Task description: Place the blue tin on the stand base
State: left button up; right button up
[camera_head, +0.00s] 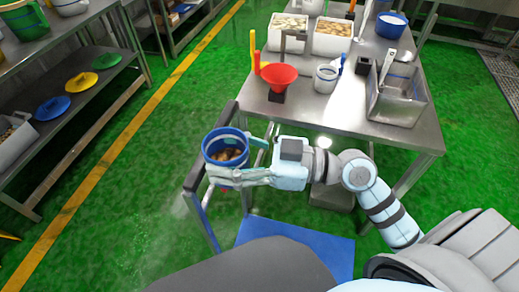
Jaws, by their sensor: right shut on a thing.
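The blue tin (212,154) is a round container with a blue rim and brown lumps inside. It is held upright to the left of the steel table's near left corner. My right gripper (236,162) is shut on the tin, with its arm reaching in from the right. I cannot tell for sure which part is the stand base. A blue plate (310,247) lies low beside the frame, partly hidden by my body. My left gripper is not in view.
The steel table (345,122) carries a red funnel (278,74), a white jug (326,78), a steel bin (397,100) and white trays (331,38). A shelf (92,92) with coloured lids stands at left.

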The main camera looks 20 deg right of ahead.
jog(key=a+n+g+y, duration=0.1)
jog(key=a, duration=0.1)
jog(key=a+r+n+g, duration=0.1)
jog(key=g, duration=0.1)
jog(key=shift+w+a+y, duration=0.15)
jog(key=shift+a+y, duration=0.25)
jog(key=w+a+f+n+g+y, duration=0.1)
jog(key=w+a+f+n+g, duration=0.3)
jog(key=g, duration=0.3)
jog(key=w+d+r+t, duration=0.1)
jog(key=w+d+r, duration=0.35)
jog(key=r, duration=0.55)
jog(key=w+d+r+m+t+h, duration=0.1)
jog(key=w+d+m+t+h, duration=0.1)
jog(key=d+m+t, duration=0.45)
jog(key=s+d+f+t+h, duration=0.1)
jog(key=s+d+f+t, duration=0.2)
jog(key=s+f, duration=0.7)
notch_tip(320, 180, down, 2)
jog(key=d, duration=0.2)
jog(key=shift+s+d+f, duration=0.25)
jog(key=shift+d, duration=0.1)
